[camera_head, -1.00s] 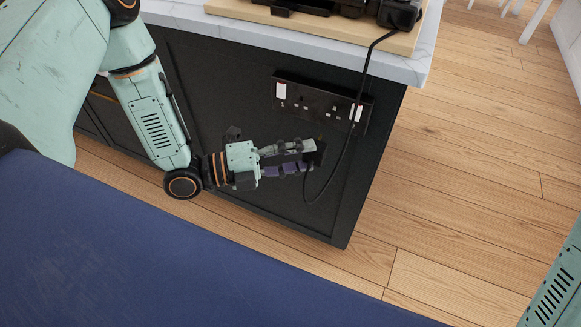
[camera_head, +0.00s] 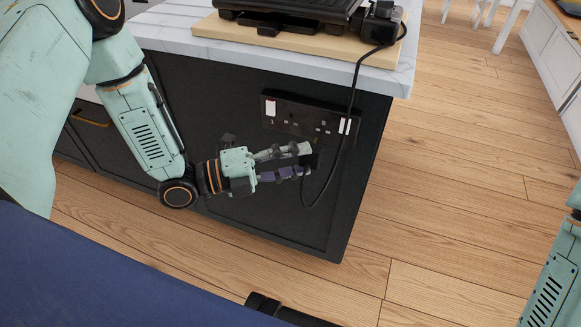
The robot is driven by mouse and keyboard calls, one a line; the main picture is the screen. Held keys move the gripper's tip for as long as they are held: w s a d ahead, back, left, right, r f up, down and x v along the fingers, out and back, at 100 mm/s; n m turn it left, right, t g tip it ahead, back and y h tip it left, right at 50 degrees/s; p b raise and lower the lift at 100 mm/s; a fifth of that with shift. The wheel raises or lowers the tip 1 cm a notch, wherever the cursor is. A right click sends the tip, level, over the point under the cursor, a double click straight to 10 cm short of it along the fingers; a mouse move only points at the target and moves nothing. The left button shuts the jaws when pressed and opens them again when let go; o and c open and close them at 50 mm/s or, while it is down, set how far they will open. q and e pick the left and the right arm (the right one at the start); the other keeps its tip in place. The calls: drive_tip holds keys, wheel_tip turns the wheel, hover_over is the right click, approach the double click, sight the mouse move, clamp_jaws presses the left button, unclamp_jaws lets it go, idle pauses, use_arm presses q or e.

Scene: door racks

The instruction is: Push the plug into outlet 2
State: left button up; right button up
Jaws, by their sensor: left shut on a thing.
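My left gripper (camera_head: 306,160) is shut on the black plug (camera_head: 317,155) in front of the dark cabinet panel. The plug is small, dark and partly hidden by the fingers. Its black cord (camera_head: 352,95) hangs down from the countertop and loops under the fingertips. The black double outlet (camera_head: 309,119) is on the panel just above the gripper, with white switches at both ends. No number can be read on it. The plug is below the outlet's sockets, apart from them. My right gripper is out of view; only part of my right arm shows at the right edge.
A black appliance (camera_head: 292,14) stands on a wooden board (camera_head: 240,36) on the marble countertop (camera_head: 180,40). The cord runs from the appliance. Wood floor (camera_head: 450,190) is open to the right of the cabinet. White furniture stands at the upper right.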

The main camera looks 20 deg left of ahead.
use_arm(q)
drive_tip(key=w+b, duration=0.1)
drive_tip(key=w, duration=0.2)
drive_tip(key=shift+w, duration=0.4)
idle(1.6)
drive_tip(key=shift+w+b, duration=0.6)
drive_tip(key=shift+w, duration=1.1)
idle(0.3)
drive_tip(key=o, duration=1.2)
drive_tip(key=shift+w+d, duration=0.1)
drive_tip(key=shift+o, duration=0.7)
